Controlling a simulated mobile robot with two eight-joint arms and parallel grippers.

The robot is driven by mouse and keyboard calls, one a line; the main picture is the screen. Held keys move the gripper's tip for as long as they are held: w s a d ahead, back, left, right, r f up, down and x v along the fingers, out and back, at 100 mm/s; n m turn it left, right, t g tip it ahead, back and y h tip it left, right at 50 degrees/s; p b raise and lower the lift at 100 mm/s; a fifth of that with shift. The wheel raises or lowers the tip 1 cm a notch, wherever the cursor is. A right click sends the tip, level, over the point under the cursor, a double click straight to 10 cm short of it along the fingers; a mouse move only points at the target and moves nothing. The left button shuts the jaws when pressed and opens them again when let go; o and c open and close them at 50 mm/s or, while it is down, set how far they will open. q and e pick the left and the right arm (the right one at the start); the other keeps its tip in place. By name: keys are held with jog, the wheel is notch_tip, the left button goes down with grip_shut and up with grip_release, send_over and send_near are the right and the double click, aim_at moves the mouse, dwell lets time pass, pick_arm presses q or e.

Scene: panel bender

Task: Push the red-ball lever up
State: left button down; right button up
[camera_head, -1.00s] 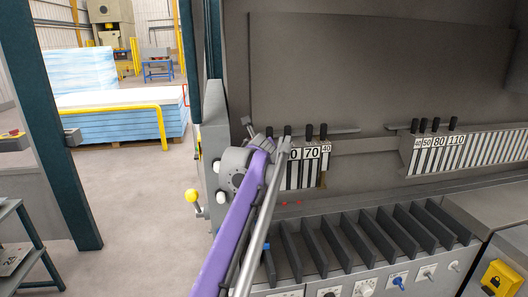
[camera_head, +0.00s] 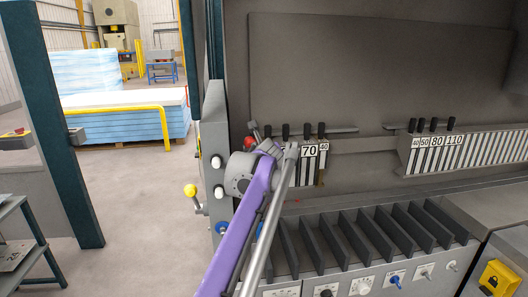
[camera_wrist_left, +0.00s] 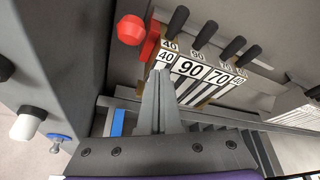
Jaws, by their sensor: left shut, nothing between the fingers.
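The red-ball lever has a faceted red ball (camera_wrist_left: 131,30), at the upper left of the left wrist view. Its red arm runs down right beside the numbered plates. The ball also shows in the head view (camera_head: 249,143), just above the round grey joint of my arm. My left gripper (camera_wrist_left: 158,82) is shut and empty, its fingers together and pointing at the panel. The fingertips are below and a little right of the ball, close to the red arm; I cannot tell whether they touch it. My right gripper is not in view.
Black-handled levers (camera_wrist_left: 205,35) stand right of the red ball above plates marked 90 and 70. A grey side post with white knobs (camera_wrist_left: 27,127) and a blue knob (camera_wrist_left: 60,137) is at left. A yellow-ball lever (camera_head: 190,190) stands outside the post.

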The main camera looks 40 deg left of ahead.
pick_arm(q)
jog(key=s+d+r, duration=0.2)
jog(key=s+r, duration=0.2)
jog(key=r, duration=0.3)
jog(key=shift+d, duration=0.2)
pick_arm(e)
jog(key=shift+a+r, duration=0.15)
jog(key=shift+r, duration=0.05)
pick_arm(q)
jog(key=shift+w+a+f, duration=0.1)
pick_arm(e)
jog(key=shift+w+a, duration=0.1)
pick_arm(q)
jog(key=s+d+f+n+g+h, duration=0.1)
jog(key=s+d+f+n+h, duration=0.2)
jog(key=s+d+f+n, duration=0.4)
jog(key=s+d+f+n+g+h, duration=0.2)
jog(key=s+d+f+n, duration=0.5)
jog(key=f, duration=1.3)
jog(key=s+d+f+n+g+h, duration=0.2)
jog(key=s+d+f+n+h, duration=0.2)
jog(key=s+d+f+n, duration=0.4)
jog(key=s+d+f, duration=0.4)
jog(key=d+f, duration=0.1)
jog(key=d, duration=0.2)
jog(key=shift+s+d+f, duration=0.15)
jog(key=shift+s+f, duration=0.2)
jog(key=shift+f, duration=0.05)
